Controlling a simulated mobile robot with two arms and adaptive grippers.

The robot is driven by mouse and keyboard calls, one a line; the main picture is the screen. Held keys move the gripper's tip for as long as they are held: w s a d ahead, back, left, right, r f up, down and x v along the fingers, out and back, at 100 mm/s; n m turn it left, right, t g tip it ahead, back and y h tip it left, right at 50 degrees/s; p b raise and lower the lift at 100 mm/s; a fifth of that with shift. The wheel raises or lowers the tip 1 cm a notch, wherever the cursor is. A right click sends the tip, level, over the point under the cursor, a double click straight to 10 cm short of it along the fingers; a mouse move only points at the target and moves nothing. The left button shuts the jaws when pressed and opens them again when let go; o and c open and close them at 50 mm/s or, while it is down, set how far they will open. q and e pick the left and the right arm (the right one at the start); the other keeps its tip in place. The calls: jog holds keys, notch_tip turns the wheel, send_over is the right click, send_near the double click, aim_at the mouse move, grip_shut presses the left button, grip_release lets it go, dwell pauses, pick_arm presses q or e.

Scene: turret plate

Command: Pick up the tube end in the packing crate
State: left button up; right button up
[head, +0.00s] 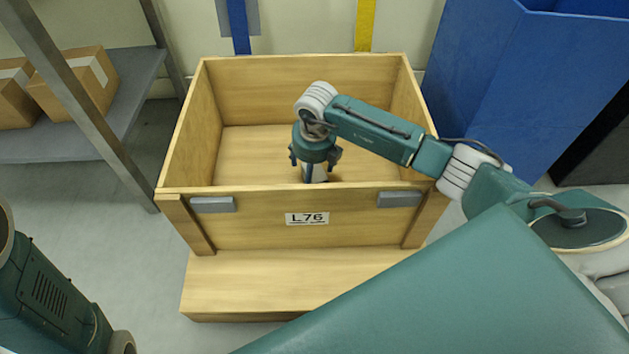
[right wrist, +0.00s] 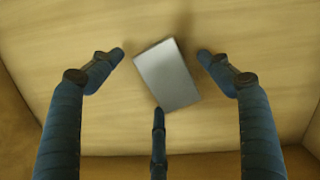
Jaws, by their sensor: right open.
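The packing crate (head: 262,236) is an open wooden box labelled L76, in the middle of the head view. My right gripper (head: 314,176) reaches down into it behind the front wall, which hides the fingertips. In the right wrist view the tube end (right wrist: 167,75) shows as a plain grey piece, slightly turned, on the crate floor. My right gripper's three dark blue fingers (right wrist: 160,72) are spread open around it, one on each side and one at its lower edge. I cannot tell whether that finger touches it. My left gripper is out of view.
Crate walls (right wrist: 15,120) stand near the fingers in the right wrist view. A wooden step (head: 250,285) lies before the crate. A shelf with cardboard boxes (head: 80,85) is at left, and a blue bin (head: 510,90) at right. The crate's left floor is bare.

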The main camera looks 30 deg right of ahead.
jog(key=shift+f, duration=0.1)
jog(key=c, duration=1.4)
jog(key=shift+w, duration=0.1)
jog(key=shift+c, duration=1.3)
